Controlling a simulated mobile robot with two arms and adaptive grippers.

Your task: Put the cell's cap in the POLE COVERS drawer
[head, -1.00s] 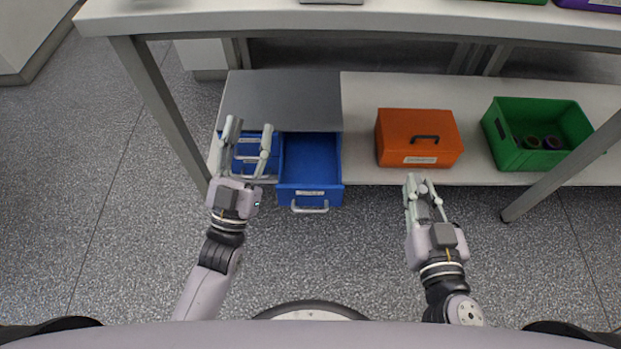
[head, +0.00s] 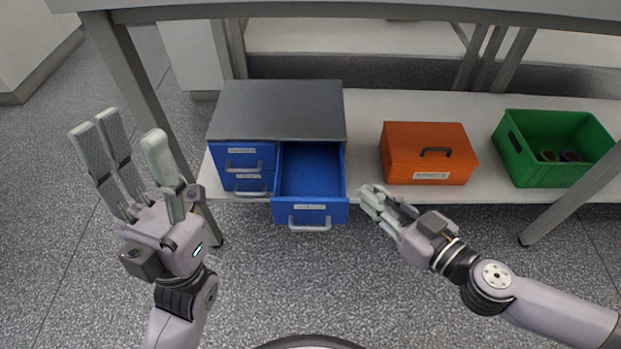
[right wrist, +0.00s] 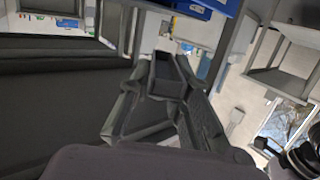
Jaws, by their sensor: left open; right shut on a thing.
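A dark-topped drawer cabinet (head: 277,105) stands on the low shelf with blue drawers. Its right drawer (head: 311,215) is pulled out and looks empty inside; its label is too small to read. The two left drawers (head: 246,168) are shut. My right gripper (head: 372,198) is just right of the open drawer's front, its fingers closed together. My left gripper (head: 122,142) is open and empty, fingers up, left of the cabinet.
An orange box (head: 405,160) with a black handle stands right of the cabinet. A green crate (head: 538,172) with round things inside is further right. Table legs (head: 140,90) frame the shelf, and the tabletop edge (head: 350,12) overhangs it.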

